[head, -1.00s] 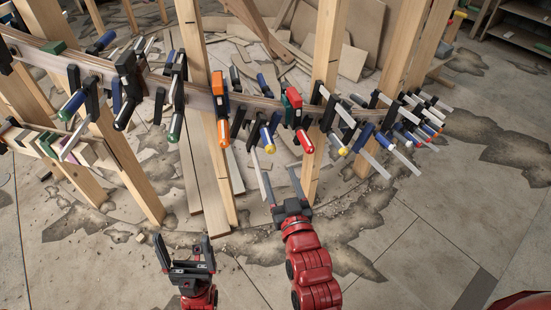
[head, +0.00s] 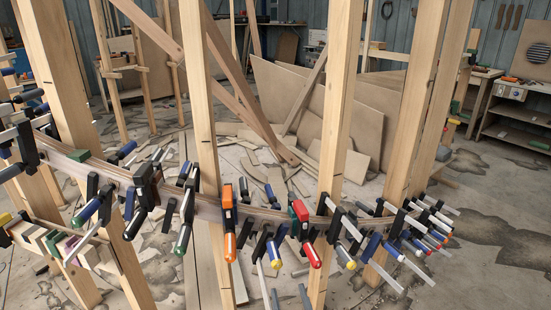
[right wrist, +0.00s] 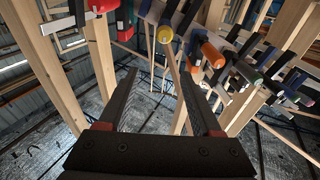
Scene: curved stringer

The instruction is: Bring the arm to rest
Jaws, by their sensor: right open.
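My right gripper (head: 281,276) shows at the bottom of the head view, only its two long fingers in frame. They stand apart with nothing between them, just below the clamps on the curved stringer (head: 208,206). In the right wrist view the same gripper (right wrist: 157,68) has its fingers spread and points up toward the posts and clamps. I cannot tell from the pictures whether it touches a clamp. My left gripper is outside the frames.
Several clamps, including an orange one (head: 229,222) and a red one (head: 303,233), hang along the stringer. Upright posts (head: 200,100) cross it. Plywood sheets (head: 340,105) lean behind. Shelving (head: 517,115) stands at far right. Open floor (head: 490,220) lies at right.

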